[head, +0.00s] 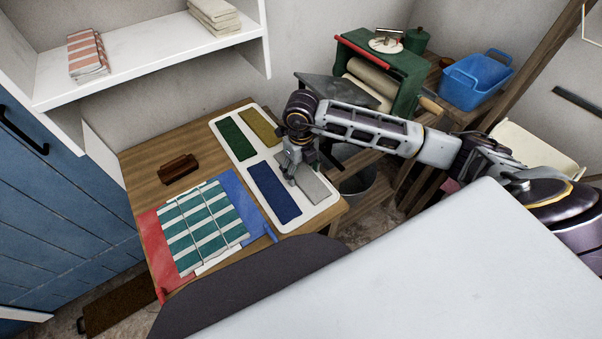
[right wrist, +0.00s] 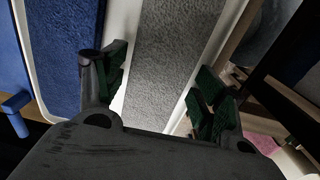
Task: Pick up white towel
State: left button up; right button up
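The pale greyish-white towel (head: 316,188) lies in the near right compartment of a white tray (head: 254,165) on the wooden table. My right gripper (head: 294,178) is over this towel, pointing down, and hides part of it. In the right wrist view the towel (right wrist: 172,60) runs between the two green-padded fingers of the right gripper (right wrist: 163,80). These fingers stand wide apart, and I see no contact with the towel. My left gripper is not in view.
The tray also holds green (head: 236,139), yellow (head: 260,128) and blue (head: 274,191) towels. A striped cloth (head: 205,228) lies on a red and blue surface. A brown wooden block (head: 178,168) is behind it. A shelf (head: 150,62) overhangs the back left.

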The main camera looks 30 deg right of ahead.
aim_at(301, 171)
jog(key=c, duration=0.8)
jog(key=shift+c, duration=0.2)
notch_tip(301, 171, up, 10)
dwell(0.7)
